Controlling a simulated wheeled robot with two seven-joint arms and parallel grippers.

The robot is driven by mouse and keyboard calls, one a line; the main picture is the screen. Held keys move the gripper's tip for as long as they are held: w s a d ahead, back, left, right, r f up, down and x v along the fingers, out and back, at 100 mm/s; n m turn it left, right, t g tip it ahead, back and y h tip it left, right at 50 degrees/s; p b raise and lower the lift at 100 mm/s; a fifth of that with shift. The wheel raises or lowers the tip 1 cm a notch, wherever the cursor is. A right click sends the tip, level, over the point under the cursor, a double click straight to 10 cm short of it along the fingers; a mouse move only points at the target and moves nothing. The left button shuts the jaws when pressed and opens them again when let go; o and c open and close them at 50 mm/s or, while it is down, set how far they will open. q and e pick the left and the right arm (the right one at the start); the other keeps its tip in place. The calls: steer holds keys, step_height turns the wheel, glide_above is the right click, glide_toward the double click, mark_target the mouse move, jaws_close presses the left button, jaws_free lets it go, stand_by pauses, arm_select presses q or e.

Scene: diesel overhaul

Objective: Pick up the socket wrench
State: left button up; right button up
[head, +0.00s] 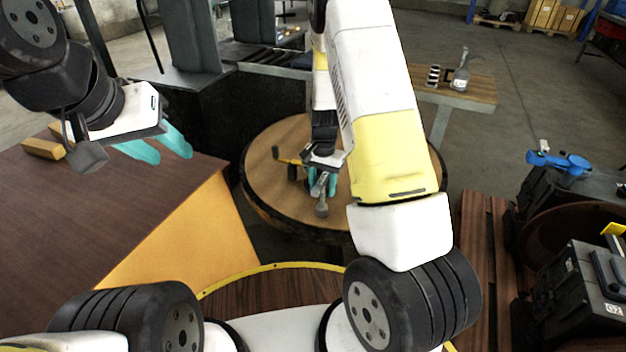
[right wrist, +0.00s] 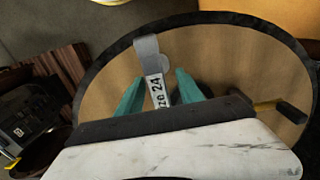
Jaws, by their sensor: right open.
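The grey socket wrench (head: 321,208) is on the round wooden table, its end showing below my right gripper (head: 323,186) in the head view. In the right wrist view the socket wrench (right wrist: 146,52) has a white label with dark numbers and runs between the two teal fingers of my right gripper (right wrist: 160,92). Those fingers are apart, one on each side of it; its near end is hidden by the gripper body. My left gripper (head: 160,148) is open and empty above the brown table at the left.
A yellow-handled tool with a black part (head: 290,164) lies beside my right gripper on the round table (head: 268,205). The brown table (head: 120,210) holds a yellow block (head: 43,148). A dark machine (head: 585,285) stands at the right. A bench (head: 470,88) carries a bottle.

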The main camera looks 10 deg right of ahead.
steer(key=shift+f, duration=0.3)
jaws_close()
stand_by(1.2)
